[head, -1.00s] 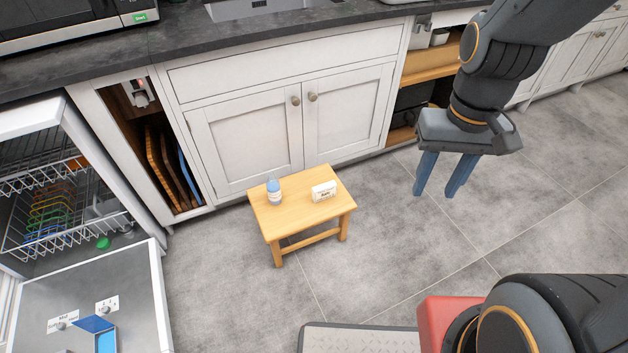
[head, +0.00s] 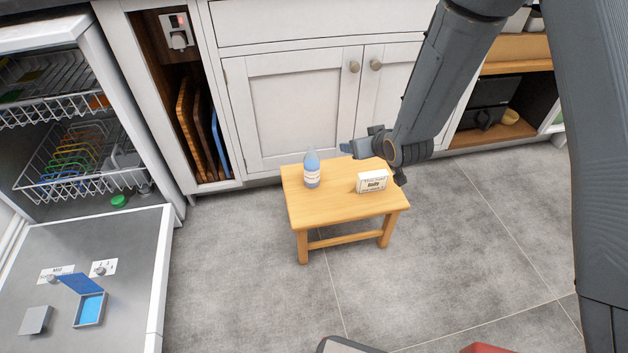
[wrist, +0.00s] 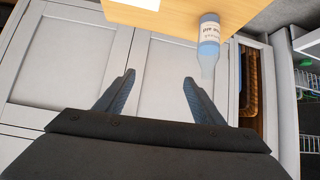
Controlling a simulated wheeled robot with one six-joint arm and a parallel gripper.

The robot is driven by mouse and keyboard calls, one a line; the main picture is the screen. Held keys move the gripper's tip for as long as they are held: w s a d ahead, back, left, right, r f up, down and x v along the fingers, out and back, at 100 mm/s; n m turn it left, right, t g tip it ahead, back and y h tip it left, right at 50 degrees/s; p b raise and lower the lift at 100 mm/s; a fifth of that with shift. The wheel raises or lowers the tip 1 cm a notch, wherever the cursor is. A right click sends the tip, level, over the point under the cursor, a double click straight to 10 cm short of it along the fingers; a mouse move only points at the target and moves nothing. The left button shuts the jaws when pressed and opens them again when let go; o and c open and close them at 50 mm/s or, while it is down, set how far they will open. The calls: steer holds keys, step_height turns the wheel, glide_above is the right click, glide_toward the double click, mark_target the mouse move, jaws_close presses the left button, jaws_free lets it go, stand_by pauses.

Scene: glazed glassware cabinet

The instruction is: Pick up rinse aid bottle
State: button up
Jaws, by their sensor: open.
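The rinse aid bottle (head: 312,170) is a small blue bottle with a pale label and stands upright on the left part of a low wooden stool (head: 340,211). In the wrist view the bottle (wrist: 208,45) appears upside down, ahead of and a little right of the fingers. My gripper (head: 346,148) is to the right of the bottle in the head view, near the stool's back edge, pointing left. In the wrist view my gripper (wrist: 157,85) has its two blue fingers spread apart with nothing between them. The stool top also shows in the wrist view (wrist: 170,14).
A white labelled box (head: 372,181) stands on the stool right of the bottle. White cabinet doors (head: 290,110) rise close behind the stool. An open dishwasher (head: 100,270) with racks is at left.

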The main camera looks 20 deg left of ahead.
mark_target(316, 163)
steer(key=a+f+y+b, duration=0.1)
steer(key=a+f, duration=0.2)
steer(key=a, duration=0.1)
steer(key=a+f+n+y+b, duration=0.1)
steer(key=a+f+b, duration=0.1)
steer(key=a+f, duration=0.1)
steer(key=a+f+n+y+b, duration=0.1)
steer(key=a+f+y+b, duration=0.1)
steer(key=a+f, duration=0.2)
steer(key=shift+s+a+f, duration=0.3)
steer(key=shift+s+a+f+t, duration=0.15)
steer(key=shift+a+f+t, duration=0.05)
steer(key=shift+a+t, duration=0.1)
steer(key=shift+f+b+x, duration=0.2)
steer(key=shift+b+x, duration=1.45)
steer(key=shift+x, duration=2.25)
steer(key=shift+s, duration=0.15)
steer(key=c, duration=1.3)
steer(key=shift+r, duration=0.25)
